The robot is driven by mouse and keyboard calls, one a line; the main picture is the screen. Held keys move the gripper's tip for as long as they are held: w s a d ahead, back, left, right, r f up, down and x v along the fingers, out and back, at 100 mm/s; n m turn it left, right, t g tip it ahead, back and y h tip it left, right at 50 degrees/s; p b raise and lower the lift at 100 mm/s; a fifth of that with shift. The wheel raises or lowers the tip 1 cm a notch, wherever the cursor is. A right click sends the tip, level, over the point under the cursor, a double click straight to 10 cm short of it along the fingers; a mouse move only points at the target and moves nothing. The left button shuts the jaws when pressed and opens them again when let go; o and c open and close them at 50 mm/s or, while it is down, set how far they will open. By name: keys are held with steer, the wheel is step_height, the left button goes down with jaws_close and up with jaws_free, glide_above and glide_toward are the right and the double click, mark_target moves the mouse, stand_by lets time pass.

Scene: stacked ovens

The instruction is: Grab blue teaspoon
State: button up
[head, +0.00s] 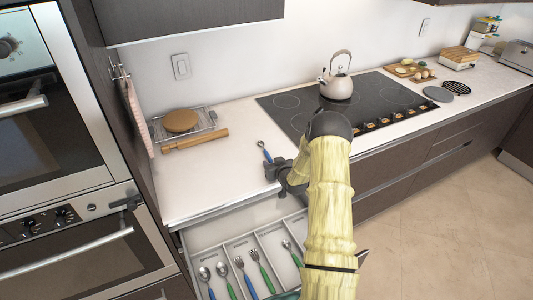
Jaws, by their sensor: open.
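A small blue-handled utensil, which looks like the blue teaspoon (266,153), lies on the white counter near its front edge, with its metal end pointing away. My gripper (271,171) is open and empty, just in front of the blue handle and close to it. I cannot tell whether they touch. The open drawer (184,241) below holds spoons and forks with blue and green handles in separate compartments. A green-handled small spoon (291,250) lies in a right compartment. My arm hides the drawer's right part.
A rolling pin (196,140) and a rack with a round board (181,121) are at the left of the counter. A kettle (337,82) stands on the black cooktop (377,94). Stacked ovens (62,225) stand at the left. The counter around the utensil is clear.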

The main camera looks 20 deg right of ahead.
stand_by(0.4)
jaws_close()
step_height(320, 180, up, 10)
steer(key=b, duration=0.2)
stand_by(0.6)
stand_by(0.5)
